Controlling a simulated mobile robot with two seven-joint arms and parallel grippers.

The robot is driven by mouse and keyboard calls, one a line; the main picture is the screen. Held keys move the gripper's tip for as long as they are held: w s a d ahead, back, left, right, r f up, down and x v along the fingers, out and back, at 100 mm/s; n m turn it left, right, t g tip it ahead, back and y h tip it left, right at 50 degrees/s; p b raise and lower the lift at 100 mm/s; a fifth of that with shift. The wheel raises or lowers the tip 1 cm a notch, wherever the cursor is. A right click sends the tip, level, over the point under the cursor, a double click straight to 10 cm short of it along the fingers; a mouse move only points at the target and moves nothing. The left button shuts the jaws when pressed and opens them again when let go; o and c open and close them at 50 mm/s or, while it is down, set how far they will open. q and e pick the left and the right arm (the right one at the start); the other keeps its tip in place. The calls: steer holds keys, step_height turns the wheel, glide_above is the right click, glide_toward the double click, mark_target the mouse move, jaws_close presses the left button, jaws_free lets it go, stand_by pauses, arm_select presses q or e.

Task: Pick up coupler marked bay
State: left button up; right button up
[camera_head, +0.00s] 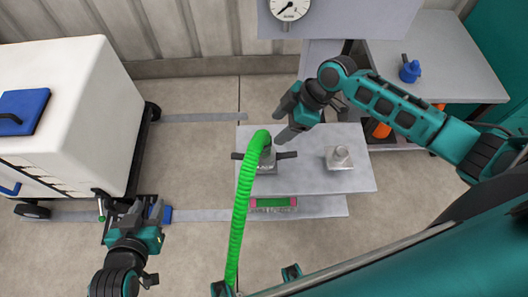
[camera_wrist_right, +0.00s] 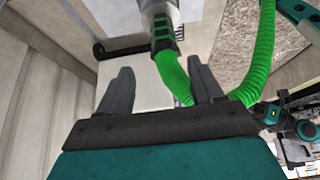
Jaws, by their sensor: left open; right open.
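A bright green hose (camera_head: 243,200) arches up to a metal fitting (camera_head: 267,158) on the grey bench. In the right wrist view the hose (camera_wrist_right: 174,75) ends in a dark and green coupler (camera_wrist_right: 163,35), which meets a grey pipe-like part. I can read no "bay" marking. My right gripper (camera_head: 289,124) is open, just above and right of the hose end. In the wrist view its fingers (camera_wrist_right: 161,84) stand apart, with the hose beyond them and nothing visibly gripped. My left gripper (camera_head: 133,208) is open and empty, low on the left beside the white tote.
The grey bench (camera_head: 310,180) also carries a second metal fitting (camera_head: 340,158) at right. A green and pink strip (camera_head: 273,203) lies below. The white tote (camera_head: 65,95) fills the left. A gauge (camera_head: 290,9) hangs above; a side table (camera_head: 445,60) holds a blue object (camera_head: 410,71).

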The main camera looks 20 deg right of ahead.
mark_target(268, 138)
steer(key=x, duration=0.4)
steer(key=shift+a+f+b, duration=0.15)
steer(key=shift+f+b, duration=0.1)
steer(key=shift+b, duration=0.05)
steer(key=x, duration=0.5)
steer(key=shift+s+a+f+b, duration=0.25)
steer(key=shift+f+b, duration=0.05)
steer(key=shift+b, duration=0.1)
steer(key=shift+a+f, duration=0.1)
steer(key=shift+f, duration=0.05)
steer(key=shift+c, duration=0.3)
steer(key=c, duration=0.7)
jaws_close()
steer(key=shift+w, duration=0.1)
